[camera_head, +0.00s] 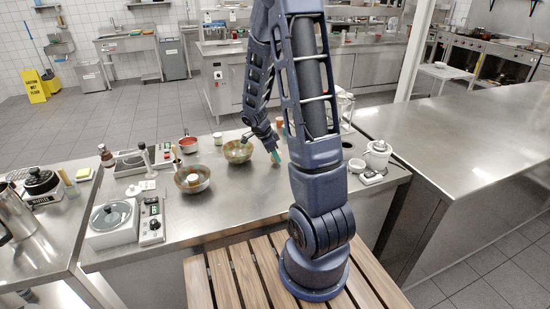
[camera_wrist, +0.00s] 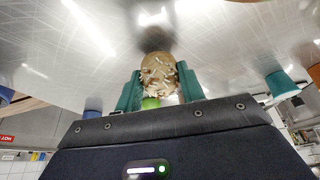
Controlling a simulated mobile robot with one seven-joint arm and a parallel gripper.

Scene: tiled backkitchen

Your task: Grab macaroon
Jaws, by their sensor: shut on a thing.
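The macaroon (camera_wrist: 157,70), a round tan piece with pale flakes on it, sits between the teal fingers of my gripper (camera_wrist: 160,84) in the wrist view. The fingers are shut on it, one on each side. A small green thing (camera_wrist: 150,103) shows just below it in the wrist view; I cannot tell what it is. In the head view my gripper (camera_head: 276,157) is over the metal counter, to the right of a patterned bowl (camera_head: 238,153). The macaroon cannot be made out in the head view.
A second bowl (camera_head: 192,181), a red pot (camera_head: 188,145), a lidded cooker (camera_head: 111,221) and a digital device (camera_head: 151,226) stand on the counter's left part. A white jar (camera_head: 377,156) stands at the right. The counter's front middle (camera_head: 245,195) is clear.

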